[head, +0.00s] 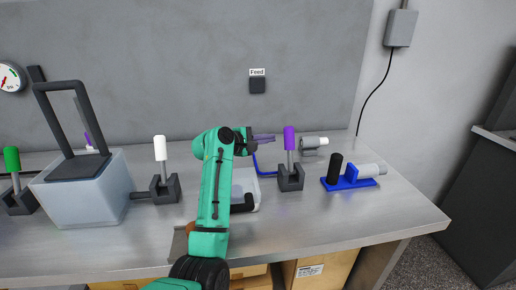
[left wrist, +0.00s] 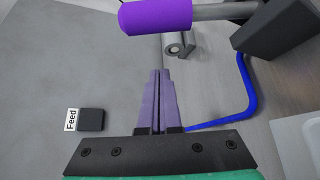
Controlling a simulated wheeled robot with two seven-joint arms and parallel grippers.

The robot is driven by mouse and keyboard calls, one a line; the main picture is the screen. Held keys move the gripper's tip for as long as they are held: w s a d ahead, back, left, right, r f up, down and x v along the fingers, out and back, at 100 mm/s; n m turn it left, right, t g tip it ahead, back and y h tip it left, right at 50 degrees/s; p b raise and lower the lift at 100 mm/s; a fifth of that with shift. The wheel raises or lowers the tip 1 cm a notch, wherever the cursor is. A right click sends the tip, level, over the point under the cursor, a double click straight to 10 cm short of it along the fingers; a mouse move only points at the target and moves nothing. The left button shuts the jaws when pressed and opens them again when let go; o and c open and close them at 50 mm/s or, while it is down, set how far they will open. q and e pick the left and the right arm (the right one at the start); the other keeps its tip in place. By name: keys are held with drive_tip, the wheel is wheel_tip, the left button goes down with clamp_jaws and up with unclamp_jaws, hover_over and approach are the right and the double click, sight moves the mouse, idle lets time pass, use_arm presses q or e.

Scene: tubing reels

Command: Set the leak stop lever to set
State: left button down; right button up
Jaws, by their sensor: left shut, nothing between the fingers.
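Several levers with coloured handles stand on the steel bench; no label shows which is the leak stop. The purple-handled lever (head: 289,139) stands upright in a dark bracket right of my left gripper (head: 272,138). Its purple handle (left wrist: 156,15) lies across the top of the left wrist view, just beyond the fingertips and apart from them. My left gripper's purple fingers (left wrist: 159,75) are shut and empty. A white-handled lever (head: 160,148) stands left of my arm, and a green-handled one (head: 12,160) at the far left. My right gripper is out of view.
A clear box with a dark frame (head: 92,185) stands left. A blue stand (head: 350,182) with a black knob and a grey cylinder is at right. A blue tube (left wrist: 245,90) curves near the purple lever. The Feed button (head: 257,86) is on the back wall. The front right bench is clear.

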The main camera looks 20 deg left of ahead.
sight(290, 152)
use_arm(q)
drive_tip(key=d+b, duration=0.1)
drive_tip(key=d, duration=0.1)
drive_tip(key=d+r, duration=0.1)
drive_tip(key=shift+s+d+b, duration=0.15)
drive_tip(key=shift+d+b, duration=0.2)
drive_tip(key=shift+b, duration=0.05)
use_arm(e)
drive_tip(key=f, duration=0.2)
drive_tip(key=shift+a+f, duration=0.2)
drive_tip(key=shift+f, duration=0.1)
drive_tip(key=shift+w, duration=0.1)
